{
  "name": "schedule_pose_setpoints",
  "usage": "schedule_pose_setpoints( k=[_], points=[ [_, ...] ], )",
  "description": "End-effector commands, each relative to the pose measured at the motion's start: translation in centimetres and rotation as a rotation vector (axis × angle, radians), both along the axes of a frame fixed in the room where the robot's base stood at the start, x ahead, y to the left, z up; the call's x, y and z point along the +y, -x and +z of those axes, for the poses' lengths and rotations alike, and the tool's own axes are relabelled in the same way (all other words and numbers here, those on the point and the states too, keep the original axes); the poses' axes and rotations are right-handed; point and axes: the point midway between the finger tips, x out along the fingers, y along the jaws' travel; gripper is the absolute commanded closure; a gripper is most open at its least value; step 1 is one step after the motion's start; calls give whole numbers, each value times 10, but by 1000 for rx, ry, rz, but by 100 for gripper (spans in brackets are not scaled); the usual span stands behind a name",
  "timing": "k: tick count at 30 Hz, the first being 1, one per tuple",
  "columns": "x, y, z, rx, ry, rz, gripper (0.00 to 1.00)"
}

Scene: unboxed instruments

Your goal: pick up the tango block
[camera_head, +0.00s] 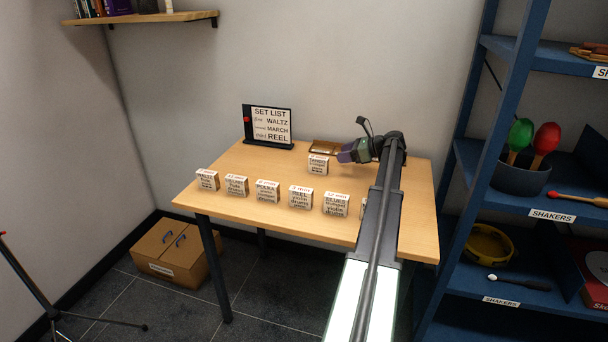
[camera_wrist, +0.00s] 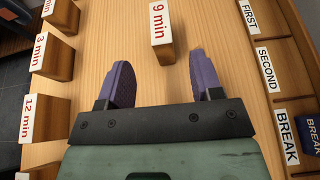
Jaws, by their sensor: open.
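A small pale block (camera_head: 318,163) stands alone behind the front row; its printed front is too small to read surely as tango. In the wrist view this appears to be the wooden block marked "9 min" (camera_wrist: 160,32), ahead of my fingertips and roughly centred between them. My gripper (camera_wrist: 160,62) is open and empty, its two purple fingers apart with bare table between them. In the head view my gripper (camera_head: 345,155) is low over the table, just right of the lone block.
Several blocks, including one reading POLKA (camera_head: 267,191), line the table's (camera_head: 260,163) front edge; one is partly hidden behind my arm. A slotted tray (camera_wrist: 262,60) labelled FIRST, SECOND and BREAK lies along the back. A set list sign (camera_head: 269,124) stands behind. Blue shelves (camera_head: 470,160) flank the right.

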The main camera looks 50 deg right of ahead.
Motion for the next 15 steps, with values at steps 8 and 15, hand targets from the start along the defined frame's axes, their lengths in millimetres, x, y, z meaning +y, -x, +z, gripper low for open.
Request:
schedule_pose_setpoints(
  k=[8,15],
  points=[
    [9,-22,-12,1,1,3,40],
    [20,-49,-21,1,3,2,40]
  ],
)
